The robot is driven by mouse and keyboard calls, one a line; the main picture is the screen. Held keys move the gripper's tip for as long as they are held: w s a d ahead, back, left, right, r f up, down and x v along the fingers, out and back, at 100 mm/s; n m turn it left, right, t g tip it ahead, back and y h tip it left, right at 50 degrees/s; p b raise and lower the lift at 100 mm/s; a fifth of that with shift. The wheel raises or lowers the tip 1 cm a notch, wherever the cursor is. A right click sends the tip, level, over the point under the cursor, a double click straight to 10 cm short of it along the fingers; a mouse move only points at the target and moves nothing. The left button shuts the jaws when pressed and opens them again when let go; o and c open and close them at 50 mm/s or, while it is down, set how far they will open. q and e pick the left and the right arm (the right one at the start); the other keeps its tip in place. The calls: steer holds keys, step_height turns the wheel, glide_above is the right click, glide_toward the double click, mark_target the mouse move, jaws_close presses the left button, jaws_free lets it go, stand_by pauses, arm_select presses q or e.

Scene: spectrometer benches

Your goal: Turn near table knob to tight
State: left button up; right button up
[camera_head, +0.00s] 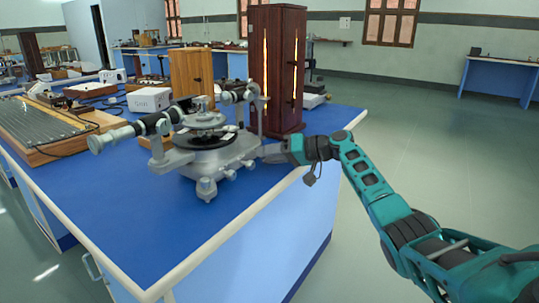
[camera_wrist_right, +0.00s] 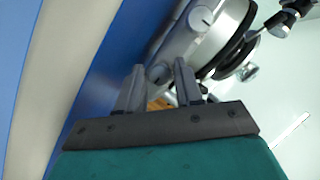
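The spectrometer (camera_head: 208,150) stands on the blue-topped near table (camera_head: 130,222), with its round grey base, small table on top and telescope pointing left. Small grey knobs (camera_head: 230,174) stick out low on its right side. My right gripper (camera_head: 270,154) reaches in from the right, low beside the spectrometer's base. In the right wrist view its two fingers (camera_wrist_right: 160,66) stand apart, and a round grey knob (camera_wrist_right: 158,75) shows between their tips. I cannot tell whether a finger touches the knob. My left gripper is not in view.
A tall dark wooden cabinet (camera_head: 283,70) with lit slits stands behind the spectrometer. A white box (camera_head: 149,99) and a grating-like board (camera_head: 45,128) lie to the left. The table's front right corner is clear, and open floor (camera_head: 420,150) lies to the right.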

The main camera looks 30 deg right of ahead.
steer(key=shift+s+d+r, duration=0.15)
steer(key=shift+s+d, duration=0.1)
arm_select(q)
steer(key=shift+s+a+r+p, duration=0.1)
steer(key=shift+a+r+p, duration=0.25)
steer(key=shift+p, duration=0.6)
arm_select(e)
steer(key=v, duration=1.2)
